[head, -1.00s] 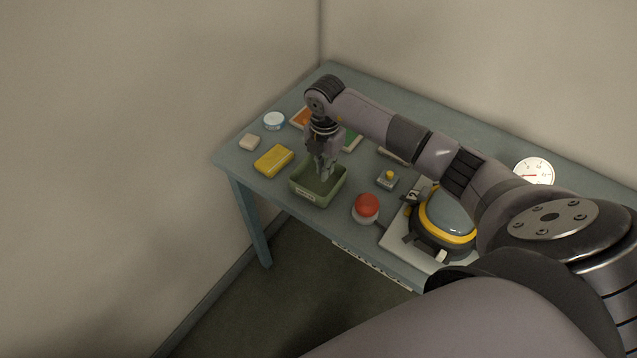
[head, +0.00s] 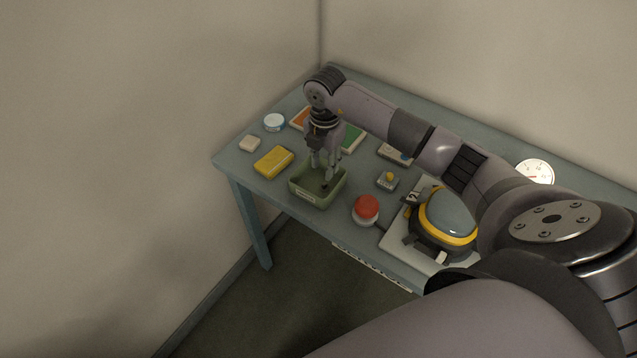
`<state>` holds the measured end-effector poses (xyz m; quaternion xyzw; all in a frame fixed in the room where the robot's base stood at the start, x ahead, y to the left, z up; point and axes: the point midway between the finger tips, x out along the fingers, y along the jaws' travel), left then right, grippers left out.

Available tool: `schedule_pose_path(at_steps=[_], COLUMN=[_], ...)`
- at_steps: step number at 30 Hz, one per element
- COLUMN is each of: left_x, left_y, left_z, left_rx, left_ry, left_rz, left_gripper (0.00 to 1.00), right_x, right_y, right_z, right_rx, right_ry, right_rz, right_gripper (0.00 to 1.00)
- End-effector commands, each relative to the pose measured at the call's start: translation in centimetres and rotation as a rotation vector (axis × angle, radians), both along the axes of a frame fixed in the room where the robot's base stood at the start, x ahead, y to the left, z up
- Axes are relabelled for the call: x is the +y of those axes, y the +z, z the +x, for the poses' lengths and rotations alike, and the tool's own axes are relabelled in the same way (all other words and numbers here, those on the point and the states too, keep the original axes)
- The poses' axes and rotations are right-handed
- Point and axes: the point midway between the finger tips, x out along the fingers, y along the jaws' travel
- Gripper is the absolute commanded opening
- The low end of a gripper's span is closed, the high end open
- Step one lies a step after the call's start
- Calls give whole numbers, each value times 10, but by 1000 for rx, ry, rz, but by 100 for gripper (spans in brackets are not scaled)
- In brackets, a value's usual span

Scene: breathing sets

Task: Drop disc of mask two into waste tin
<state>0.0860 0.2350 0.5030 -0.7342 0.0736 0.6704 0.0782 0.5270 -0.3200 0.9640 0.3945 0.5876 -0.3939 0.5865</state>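The waste tin (head: 306,196) is a green open box with a pale label, near the front edge of the table. My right gripper (head: 321,172) hangs over the tin, its fingers spread apart and pointing down. I see nothing held between the fingers. A small dark shape shows inside the tin below the fingers; I cannot tell if it is the disc. A mask (head: 449,213) with a grey visor and yellow rim rests on a pale plate beside a tag marked 2. My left gripper is not in view.
Around the tin are a yellow pad (head: 274,161), a beige block (head: 250,143), a round blue-white tin (head: 274,122), a red dome button (head: 367,207) and a small box with a yellow knob (head: 388,179). A gauge (head: 534,171) stands at right. My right arm crosses over the table.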

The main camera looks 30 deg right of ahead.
Motion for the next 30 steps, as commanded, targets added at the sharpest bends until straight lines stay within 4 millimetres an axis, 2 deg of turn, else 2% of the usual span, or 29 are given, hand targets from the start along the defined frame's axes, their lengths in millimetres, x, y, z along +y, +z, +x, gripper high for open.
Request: schedule_pose_path(at_steps=[6, 13, 18, 30], left_x=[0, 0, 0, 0], left_y=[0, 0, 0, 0], left_z=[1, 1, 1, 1], left_rx=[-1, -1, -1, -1], left_ry=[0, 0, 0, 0], left_rz=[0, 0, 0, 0], left_gripper=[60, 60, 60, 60], right_x=[-1, -1, -1, -1], right_y=[49, 87, 97, 98], right_z=[1, 1, 0, 0], right_rx=[-5, -3, -1, 0], right_ry=[0, -1, 0, -1], right_rz=[-1, -2, -1, -1], right_gripper=[31, 31, 31, 31])
